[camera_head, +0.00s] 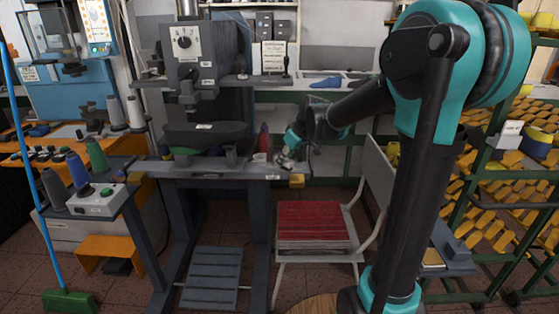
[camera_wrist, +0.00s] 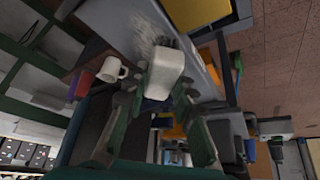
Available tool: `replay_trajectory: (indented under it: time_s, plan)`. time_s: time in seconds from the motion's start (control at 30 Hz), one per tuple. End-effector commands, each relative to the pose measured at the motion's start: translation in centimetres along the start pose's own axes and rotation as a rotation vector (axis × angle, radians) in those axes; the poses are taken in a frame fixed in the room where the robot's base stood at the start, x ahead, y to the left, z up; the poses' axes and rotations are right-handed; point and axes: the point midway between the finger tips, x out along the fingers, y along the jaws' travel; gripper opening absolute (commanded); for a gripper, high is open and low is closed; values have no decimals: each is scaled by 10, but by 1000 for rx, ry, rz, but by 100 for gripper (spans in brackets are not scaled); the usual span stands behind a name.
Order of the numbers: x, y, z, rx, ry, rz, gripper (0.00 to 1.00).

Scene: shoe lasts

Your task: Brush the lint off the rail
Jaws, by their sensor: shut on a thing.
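My gripper (camera_wrist: 160,92) is shut on a pale, block-shaped thing (camera_wrist: 164,70), which looks like the brush; its far end is partly blurred. In the head view my gripper (camera_head: 289,157) is at the right end of the machine's grey bench, and what it holds is too small to make out. In the wrist view the held thing is over or against a long grey surface (camera_wrist: 188,58), which may be the rail. A pale, streaky patch (camera_wrist: 143,33) on that surface looks like lint. I cannot tell whether the held thing touches it.
A white mug (camera_wrist: 112,69) stands close left of the held thing in the wrist view, beside a red object (camera_wrist: 84,84). In the head view a chair with a red seat (camera_head: 313,222) stands below my arm. A shelf rack of yellow lasts (camera_head: 500,190) is at the right.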

Motion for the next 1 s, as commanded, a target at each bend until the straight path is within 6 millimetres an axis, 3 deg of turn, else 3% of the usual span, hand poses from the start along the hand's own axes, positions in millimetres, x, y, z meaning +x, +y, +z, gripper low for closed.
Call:
replay_trajectory:
  time_s: [1.0]
  plan:
    - [-19, 41, 37, 2, -1, 1, 2]
